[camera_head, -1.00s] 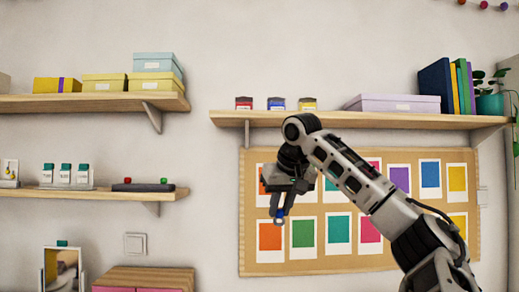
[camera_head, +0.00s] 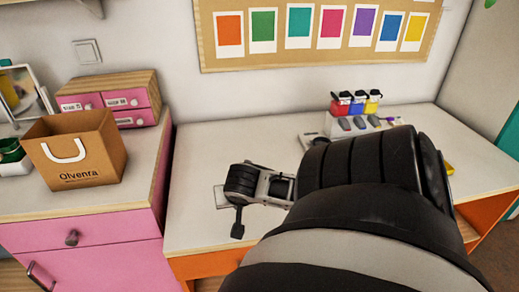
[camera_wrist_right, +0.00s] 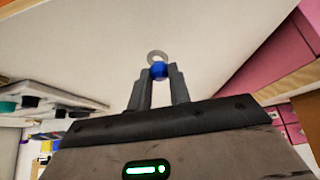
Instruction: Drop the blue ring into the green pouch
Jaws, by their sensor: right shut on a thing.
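In the right wrist view, my right gripper (camera_wrist_right: 158,82) is shut on a small blue bead-like piece (camera_wrist_right: 159,70). A pale grey ring (camera_wrist_right: 157,56) shows just beyond it at the fingertips; I cannot tell whether the two are one piece. In the head view, the right gripper (camera_head: 238,222) points down above the white desk, left of my large dark arm. The held piece is hidden there. I cannot make out a green pouch; a dark green item (camera_head: 11,150) sits at the far left edge. My left gripper is not in view.
A brown paper bag (camera_head: 90,150) and a pink drawer box (camera_head: 140,102) stand on the left cabinet. Red, blue and yellow containers (camera_head: 357,103) stand by a pale stand at the desk's back right. The desk's left part (camera_head: 200,150) looks clear.

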